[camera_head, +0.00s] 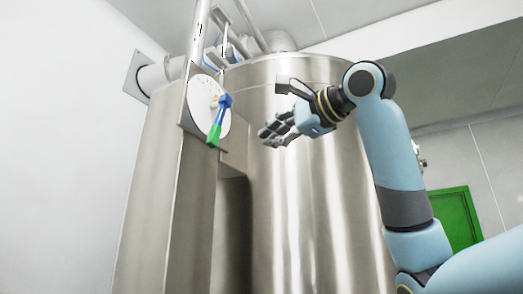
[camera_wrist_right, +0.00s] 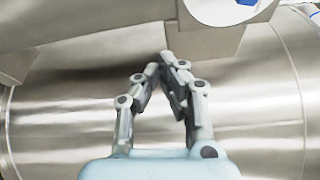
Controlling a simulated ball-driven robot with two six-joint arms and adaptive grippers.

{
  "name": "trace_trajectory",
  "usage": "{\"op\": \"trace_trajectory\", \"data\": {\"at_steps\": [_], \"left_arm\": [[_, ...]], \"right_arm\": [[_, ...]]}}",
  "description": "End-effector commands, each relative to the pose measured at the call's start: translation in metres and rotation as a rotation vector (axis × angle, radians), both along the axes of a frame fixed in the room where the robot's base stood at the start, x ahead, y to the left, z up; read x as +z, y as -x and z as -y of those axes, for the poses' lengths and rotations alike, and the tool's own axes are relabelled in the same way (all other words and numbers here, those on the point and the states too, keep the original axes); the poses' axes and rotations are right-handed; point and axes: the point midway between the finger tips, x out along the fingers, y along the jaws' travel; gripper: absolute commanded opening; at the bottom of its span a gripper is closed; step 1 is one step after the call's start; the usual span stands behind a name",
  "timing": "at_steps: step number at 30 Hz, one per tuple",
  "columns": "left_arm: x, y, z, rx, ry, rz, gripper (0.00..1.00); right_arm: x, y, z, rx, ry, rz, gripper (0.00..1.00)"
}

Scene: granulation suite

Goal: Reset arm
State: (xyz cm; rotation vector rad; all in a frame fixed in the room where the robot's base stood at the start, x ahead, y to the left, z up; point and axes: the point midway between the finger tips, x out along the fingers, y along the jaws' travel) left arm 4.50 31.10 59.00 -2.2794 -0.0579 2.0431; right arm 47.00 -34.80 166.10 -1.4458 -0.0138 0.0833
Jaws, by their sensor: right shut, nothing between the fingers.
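My right arm (camera_head: 395,160) is light blue and comes up from the lower right in the head view. It bends at the elbow, and the forearm end points left in front of the steel tank. My right gripper (camera_head: 268,137) is shut and empty, with its fingertips in front of the tank and to the right of the dial. In the right wrist view the fingers (camera_wrist_right: 165,62) meet at the tips with nothing between them. My left gripper is not in the head view.
A large steel tank (camera_head: 300,200) fills the middle. A white dial (camera_head: 205,105) with a blue and green handle (camera_head: 215,134) is on the steel column (camera_head: 165,200) at left. Pipes run above. A green panel (camera_head: 456,218) is at the right. White wall is at far left.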

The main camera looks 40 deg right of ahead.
Motion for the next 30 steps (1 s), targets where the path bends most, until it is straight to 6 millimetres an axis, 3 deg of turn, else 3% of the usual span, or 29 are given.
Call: {"op": "trace_trajectory", "data": {"at_steps": [20,23,25,29,30], "left_arm": [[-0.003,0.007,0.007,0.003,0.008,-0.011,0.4],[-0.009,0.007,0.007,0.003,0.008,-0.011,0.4],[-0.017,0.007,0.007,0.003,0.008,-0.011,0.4],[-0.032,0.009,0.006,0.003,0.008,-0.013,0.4],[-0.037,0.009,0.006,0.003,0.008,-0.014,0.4]], "right_arm": [[-0.005,0.0,0.0,0.0,0.0,-0.011,0.0],[-0.036,-0.011,-0.003,0.008,-0.004,-0.062,0.0],[-0.075,-0.025,-0.009,0.026,-0.015,-0.129,0.0],[-0.175,-0.062,-0.013,0.044,-0.079,-0.323,0.0],[-0.208,-0.073,-0.012,0.042,-0.105,-0.383,0.0]]}}
